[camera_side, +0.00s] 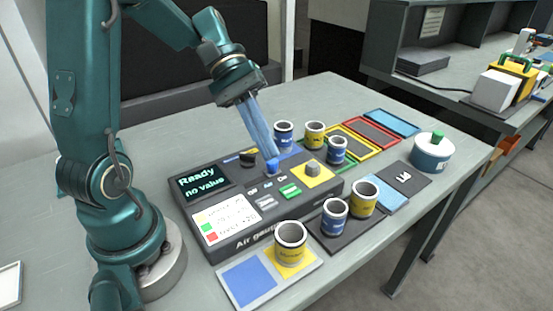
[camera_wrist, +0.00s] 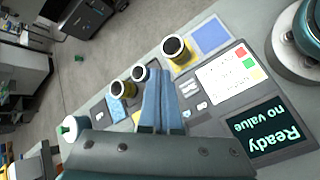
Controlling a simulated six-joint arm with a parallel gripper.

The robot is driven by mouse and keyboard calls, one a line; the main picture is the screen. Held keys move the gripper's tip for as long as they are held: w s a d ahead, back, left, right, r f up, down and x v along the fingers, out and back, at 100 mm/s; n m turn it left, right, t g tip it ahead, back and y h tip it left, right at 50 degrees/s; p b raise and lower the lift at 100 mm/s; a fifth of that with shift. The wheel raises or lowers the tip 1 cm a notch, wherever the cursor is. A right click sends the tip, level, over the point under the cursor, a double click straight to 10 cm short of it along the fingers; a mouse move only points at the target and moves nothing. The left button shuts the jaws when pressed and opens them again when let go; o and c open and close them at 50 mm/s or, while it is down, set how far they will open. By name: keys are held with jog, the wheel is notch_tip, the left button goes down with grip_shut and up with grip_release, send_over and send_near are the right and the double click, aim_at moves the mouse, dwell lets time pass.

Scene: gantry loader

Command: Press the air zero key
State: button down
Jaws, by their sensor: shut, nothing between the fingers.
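The air gauge unit (camera_side: 285,221) is a dark console on the table; its screen (camera_side: 204,180) reads "Ready" and "no value".
Several blue or yellow cups, such as one (camera_side: 290,243) in front, stand around the console. Coloured trays (camera_side: 372,131) lie behind.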

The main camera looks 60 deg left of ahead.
aim_at(263, 198)
jog(key=shift+s+a+r+n+t, duration=0.15)
jog(key=shift+a+r+n+t, duration=0.05)
jog(key=shift+n+t, duration=0.1)
jog(key=shift+f, duration=4.45)
jog(key=shift+f, duration=0.4)
